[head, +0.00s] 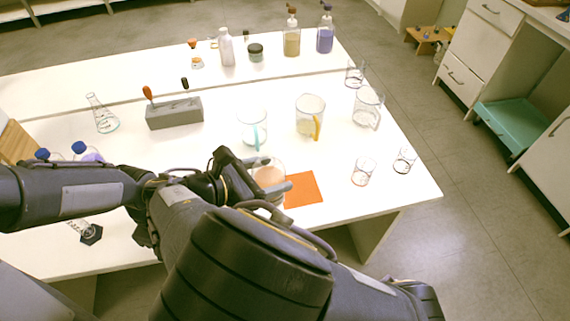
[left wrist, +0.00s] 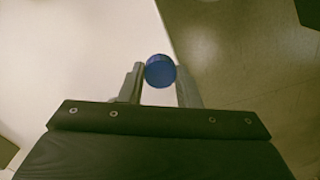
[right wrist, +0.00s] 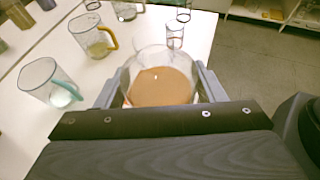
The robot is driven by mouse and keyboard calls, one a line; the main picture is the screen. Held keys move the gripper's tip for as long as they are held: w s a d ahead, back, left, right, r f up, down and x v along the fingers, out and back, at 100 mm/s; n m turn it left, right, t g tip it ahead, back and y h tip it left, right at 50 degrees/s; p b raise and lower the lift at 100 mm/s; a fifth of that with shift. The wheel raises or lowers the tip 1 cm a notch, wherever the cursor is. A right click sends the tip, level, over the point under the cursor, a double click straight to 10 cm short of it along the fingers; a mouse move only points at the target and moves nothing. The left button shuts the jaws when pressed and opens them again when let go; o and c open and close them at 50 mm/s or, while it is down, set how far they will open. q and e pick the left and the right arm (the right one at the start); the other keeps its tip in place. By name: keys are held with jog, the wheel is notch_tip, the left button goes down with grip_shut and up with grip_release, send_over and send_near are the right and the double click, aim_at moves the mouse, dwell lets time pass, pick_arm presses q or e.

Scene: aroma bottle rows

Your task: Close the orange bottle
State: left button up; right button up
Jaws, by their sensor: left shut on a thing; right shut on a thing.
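A clear, wide glass vessel with orange-tan liquid (head: 268,176) stands at the front of the white table, beside an orange square mat. Its open round top and liquid fill the middle of the right wrist view (right wrist: 160,85). My right gripper (head: 268,180) is shut on this vessel, a finger on each side. A round blue cap (left wrist: 160,71) sits between the fingertips of my left gripper (left wrist: 160,80), which is shut on it. In the head view the left gripper's fingers and the cap are hidden behind my arms. I see no cap on the vessel.
The orange mat (head: 303,189) lies just right of the vessel. Glass jugs with a cyan handle (head: 252,125) and a yellow handle (head: 310,115) stand behind. Small glasses (head: 363,172) stand right. Two blue-capped bottles (head: 80,149) are at left, near my left arm.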

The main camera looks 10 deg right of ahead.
jog(key=shift+s+a+r, duration=0.5)
jog(key=shift+s+a, duration=0.2)
jog(key=shift+a, duration=0.05)
jog(key=o, duration=0.5)
jog(key=c, duration=0.7)
jog(key=shift+c, duration=0.2)
